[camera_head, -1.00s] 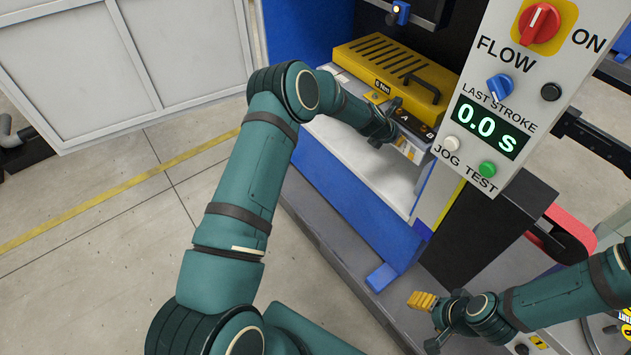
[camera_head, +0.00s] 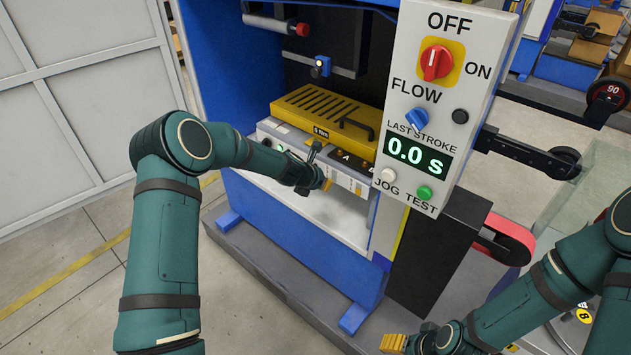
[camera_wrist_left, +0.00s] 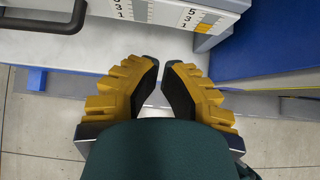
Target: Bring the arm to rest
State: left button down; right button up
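My left arm (camera_head: 165,245) reaches in from the left. Its gripper (camera_head: 328,184) is in front of the press's lower front panel, beside the yellow fixture cover (camera_head: 330,115). In the left wrist view, the two yellow, black-padded fingers of this gripper (camera_wrist_left: 160,68) stand apart with a narrow gap and nothing between them. My right arm (camera_head: 560,275) comes in from the right. Its gripper (camera_head: 393,343) is low at the bottom edge, with yellow finger pads partly cut off, so its opening is unclear.
A control panel (camera_head: 445,100) with a red knob and a display reading 0.0 s hangs right of the press. The blue press frame (camera_head: 290,225) stands behind my left gripper. A dark handle (camera_wrist_left: 45,22) lies at upper left in the wrist view. Floor at left is clear.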

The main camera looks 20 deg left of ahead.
pick_arm(q)
jog(key=v, duration=0.4)
jog(key=shift+r, duration=0.1)
jog(key=s+d+f+m+g, duration=0.2)
jog(key=s+d+f+m, duration=0.1)
jog(key=s+m, duration=0.7)
jog(key=s+d+f+m+g, duration=0.2)
jog(key=s+d+f+m, duration=0.2)
jog(key=s+m, duration=0.6)
jog(key=s+d+f+m+g, duration=0.2)
jog(key=s+d+f+m, duration=0.2)
jog(key=s+m, duration=0.5)
jog(key=s+f, duration=0.2)
jog(key=s, duration=0.5)
jog(key=shift+m+g, duration=0.3)
jog(key=shift+m, duration=0.1)
jog(key=shift+w+d, duration=0.1)
